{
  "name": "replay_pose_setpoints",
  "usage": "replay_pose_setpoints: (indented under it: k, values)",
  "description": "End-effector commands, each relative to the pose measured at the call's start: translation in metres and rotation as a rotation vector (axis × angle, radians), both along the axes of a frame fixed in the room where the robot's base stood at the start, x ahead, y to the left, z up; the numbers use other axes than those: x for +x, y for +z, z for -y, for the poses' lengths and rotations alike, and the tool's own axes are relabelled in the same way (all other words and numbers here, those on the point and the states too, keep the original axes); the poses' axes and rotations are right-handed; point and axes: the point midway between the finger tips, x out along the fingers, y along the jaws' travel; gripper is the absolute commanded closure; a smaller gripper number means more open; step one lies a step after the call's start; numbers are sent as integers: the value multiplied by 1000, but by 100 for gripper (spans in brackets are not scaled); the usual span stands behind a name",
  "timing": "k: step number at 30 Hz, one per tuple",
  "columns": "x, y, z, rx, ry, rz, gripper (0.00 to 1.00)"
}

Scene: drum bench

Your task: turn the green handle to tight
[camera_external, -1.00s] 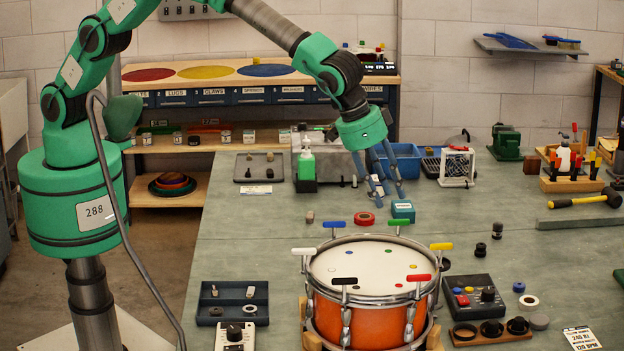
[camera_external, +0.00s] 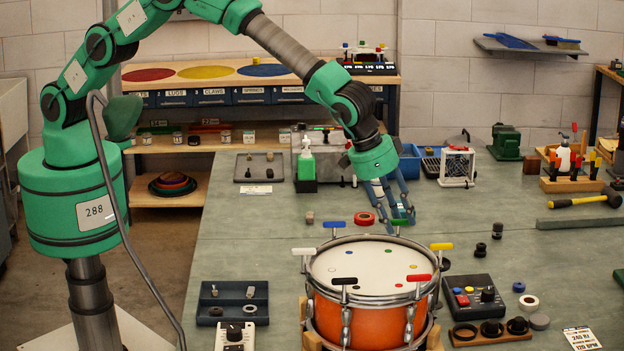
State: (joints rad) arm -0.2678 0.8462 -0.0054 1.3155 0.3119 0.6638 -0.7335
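An orange drum (camera_external: 375,318) with a white head stands on the bench in a wooden cradle. Coloured T-handles ring its rim. The green handle (camera_external: 399,222) is at the back right of the rim, between the blue handle (camera_external: 334,224) and the yellow handle (camera_external: 441,246). My gripper (camera_external: 395,214) points down just above and behind the green handle. Its blue fingers look apart, with nothing seen between them. I cannot tell whether a finger touches the handle. The white, black and red handles are on the left and front of the rim.
A control box (camera_external: 474,298) with buttons stands right of the drum. A dark tray (camera_external: 232,302) of small parts lies to the left. The bench behind the drum is mostly clear.

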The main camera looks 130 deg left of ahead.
Motion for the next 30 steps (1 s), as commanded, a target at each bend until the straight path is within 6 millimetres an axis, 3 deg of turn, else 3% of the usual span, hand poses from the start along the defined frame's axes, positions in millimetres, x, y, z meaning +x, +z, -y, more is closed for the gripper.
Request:
replay_pose_setpoints:
  k: [1, 5, 20, 30]
  values:
    - [0, 0, 0, 0, 0, 0, 75]
    - [0, 0, 0, 0, 0, 0, 100]
    - [-1, 2, 0, 1, -47, 1, 100]
    - [-2, 2, -1, 1, -212, 1, 100]
